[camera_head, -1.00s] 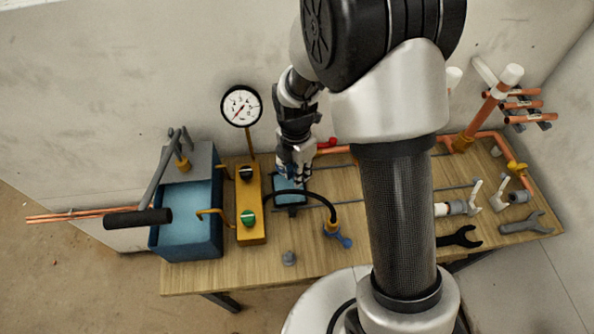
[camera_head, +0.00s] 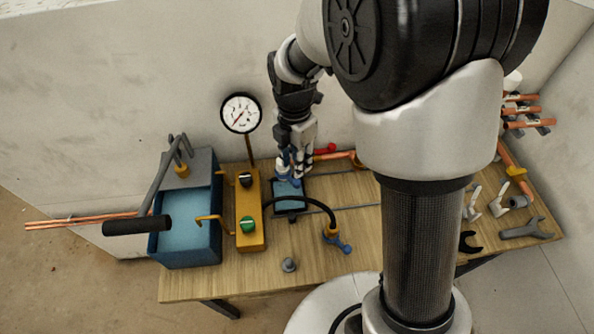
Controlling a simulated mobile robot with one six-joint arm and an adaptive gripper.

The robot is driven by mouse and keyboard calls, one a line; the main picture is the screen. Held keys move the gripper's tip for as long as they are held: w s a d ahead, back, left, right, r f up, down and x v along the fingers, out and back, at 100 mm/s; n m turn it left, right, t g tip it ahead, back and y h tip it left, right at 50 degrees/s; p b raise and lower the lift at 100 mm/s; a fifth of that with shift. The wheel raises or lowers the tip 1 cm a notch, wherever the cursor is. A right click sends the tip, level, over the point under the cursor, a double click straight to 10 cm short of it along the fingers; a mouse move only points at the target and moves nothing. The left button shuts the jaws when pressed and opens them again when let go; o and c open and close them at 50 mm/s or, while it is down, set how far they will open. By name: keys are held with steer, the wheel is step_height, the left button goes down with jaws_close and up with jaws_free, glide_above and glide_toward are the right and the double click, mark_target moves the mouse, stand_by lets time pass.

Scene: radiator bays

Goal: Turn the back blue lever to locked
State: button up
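Two blue levers show. The back blue lever (camera_head: 284,167) is by the fingers of my gripper (camera_head: 296,175), and much of it is hidden behind them. I cannot tell whether the fingers touch it or how it is turned. My gripper points down, just above a blue pad (camera_head: 288,191) on the bench. Its fingers are too small and overlapped to show whether they are open or shut. The front blue lever (camera_head: 340,243) is apart from my gripper, at the end of a black hose (camera_head: 315,203).
A yellow block (camera_head: 250,210) with a black knob and a green knob (camera_head: 247,225) stands left of my gripper, with a gauge (camera_head: 240,113) behind. A blue tank (camera_head: 187,220) with a pump handle is farther left. A red-handled copper pipe (camera_head: 335,155) runs close on the right.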

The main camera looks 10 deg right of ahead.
steer(key=shift+r, duration=2.05)
steer(key=shift+w, duration=0.1)
steer(key=s+d+r+m+t, duration=0.2)
steer(key=s+r+m, duration=0.4)
steer(key=s+m, duration=0.4)
steer(key=s+d+r+m+t, duration=0.3)
steer(key=s+r+m, duration=0.3)
steer(key=s+m, duration=0.4)
steer(key=shift+s+d+r+m, duration=0.15)
steer(key=shift+d+r+m, duration=0.35)
steer(key=shift+m, duration=1.7)
steer(key=shift+d+f, duration=0.15)
